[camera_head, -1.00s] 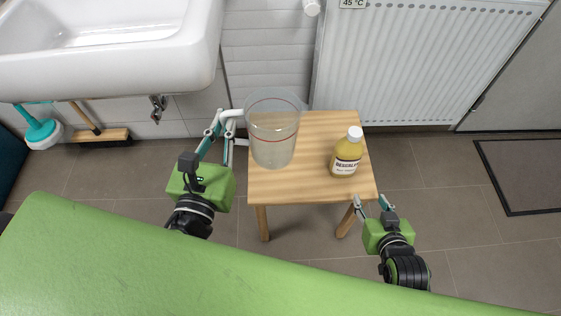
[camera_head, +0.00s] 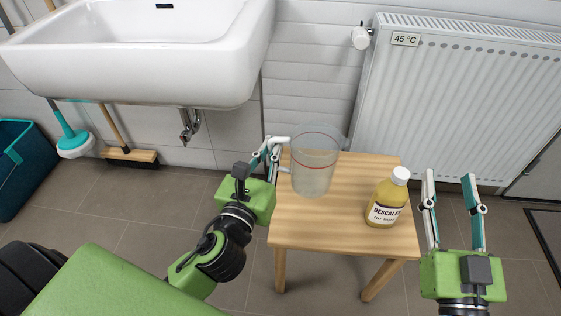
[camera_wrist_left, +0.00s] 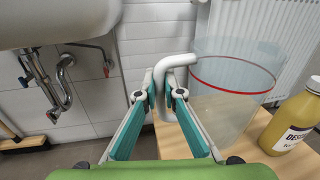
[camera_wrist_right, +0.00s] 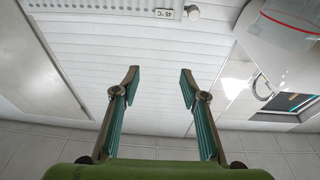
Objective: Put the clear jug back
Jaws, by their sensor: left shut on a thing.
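The clear jug (camera_head: 313,172), with a red line around it and a white handle, stands upright on the wooden stool (camera_head: 335,231). It also shows in the left wrist view (camera_wrist_left: 232,95). My left gripper (camera_head: 277,150) is at the jug's left side, shut on its white handle (camera_wrist_left: 176,66). My right gripper (camera_head: 450,180) is open and empty, raised to the right of the stool. Its spread fingers also show in the right wrist view (camera_wrist_right: 158,75).
A yellow descaler bottle (camera_head: 388,200) stands on the stool, right of the jug. A white sink (camera_head: 140,60) is at the upper left, a radiator (camera_head: 460,110) behind the stool. A broom (camera_head: 130,155) and a teal plunger (camera_head: 73,140) stand below the sink.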

